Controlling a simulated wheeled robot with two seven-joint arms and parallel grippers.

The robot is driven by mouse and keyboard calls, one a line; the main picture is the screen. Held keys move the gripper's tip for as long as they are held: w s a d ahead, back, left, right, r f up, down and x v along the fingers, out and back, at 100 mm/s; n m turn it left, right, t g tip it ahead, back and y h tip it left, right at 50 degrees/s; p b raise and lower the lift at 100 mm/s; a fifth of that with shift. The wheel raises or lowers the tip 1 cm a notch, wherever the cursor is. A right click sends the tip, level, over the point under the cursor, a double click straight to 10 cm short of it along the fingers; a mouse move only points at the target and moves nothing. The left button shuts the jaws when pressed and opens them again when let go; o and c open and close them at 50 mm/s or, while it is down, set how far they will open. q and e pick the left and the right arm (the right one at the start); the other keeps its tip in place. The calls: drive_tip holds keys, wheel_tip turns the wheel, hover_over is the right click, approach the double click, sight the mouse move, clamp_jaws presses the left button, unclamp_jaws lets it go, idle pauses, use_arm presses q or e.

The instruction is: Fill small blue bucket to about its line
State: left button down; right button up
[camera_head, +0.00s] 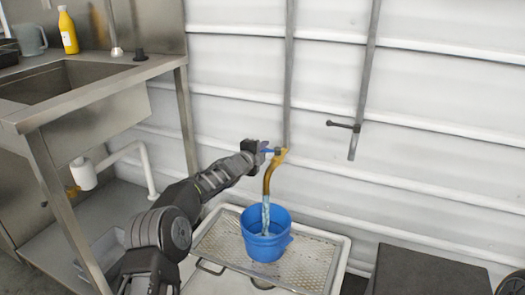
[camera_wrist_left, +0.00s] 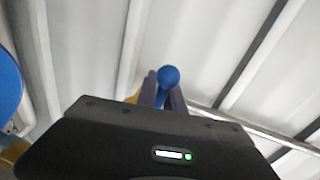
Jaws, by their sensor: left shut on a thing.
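The small blue bucket (camera_head: 265,244) stands upright on a perforated metal tray (camera_head: 312,262). A brass tap (camera_head: 271,172) on a wall pipe points down above it, and a stream of water (camera_head: 266,212) runs from the spout into the bucket. The water level and a fill line cannot be made out. My left gripper (camera_head: 262,151) is shut on the tap's blue lever (camera_head: 270,151). In the left wrist view the lever's round blue end (camera_wrist_left: 168,76) shows between the fingers. A blue curved shape at that view's left edge may be the bucket. My right gripper is not in view.
A steel sink counter (camera_head: 110,88) stands at the left, with a yellow bottle (camera_head: 68,32) and a grey jug (camera_head: 30,39) on it. A second pipe with a dark handle (camera_head: 343,126) is on the wall to the right. A dark flat-topped block (camera_head: 430,271) stands lower right.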

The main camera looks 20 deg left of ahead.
use_arm(q)
drive_tip(key=shift+f, duration=0.15)
drive_tip(key=c, duration=1.5)
unclamp_jaws()
drive_tip(key=shift+o, duration=0.2)
drive_tip(key=b+v, duration=0.1)
drive_tip(key=v, duration=0.7)
drive_tip(key=shift+w, duration=0.1)
